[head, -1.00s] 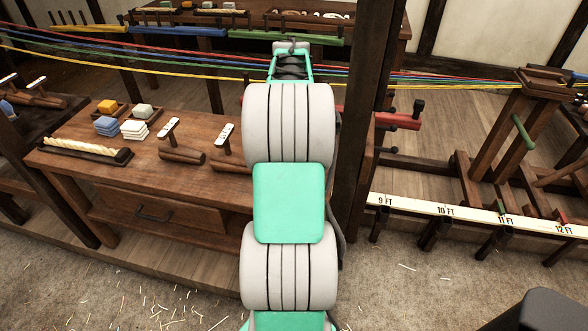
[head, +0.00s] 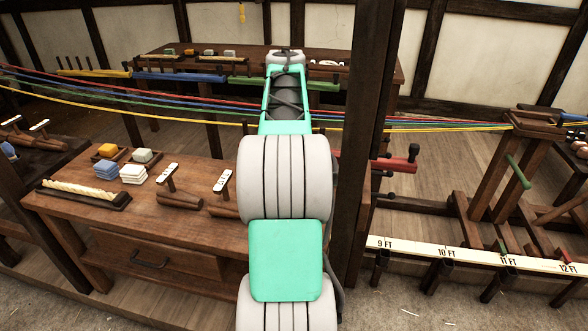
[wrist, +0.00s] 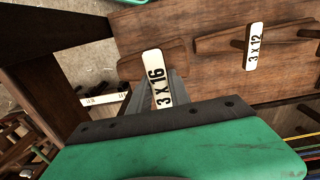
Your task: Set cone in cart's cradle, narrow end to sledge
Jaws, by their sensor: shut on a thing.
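In the wrist view a brown wooden cone (wrist: 134,66) with a white tag marked 3 X 16 sits between the grey fingers of my gripper (wrist: 166,95), which is shut on it. The tag faces the camera; which end is narrow I cannot tell. In the head view my arm hides gripper and held cone. Another cone (wrist: 215,43) tagged 3 X 12 lies below on the bench. The head view shows two tagged cones (head: 180,200) on the near bench. A wooden frame (head: 494,165), possibly the sledge, stands at the right. I cannot make out the cart's cradle.
The near bench (head: 190,235) carries coloured blocks (head: 132,174) and a pale rope piece in a tray (head: 85,192). Taut coloured ropes (head: 180,105) cross behind it. A dark post (head: 368,130) stands right of my arm. A feet scale (head: 470,256) runs along the right.

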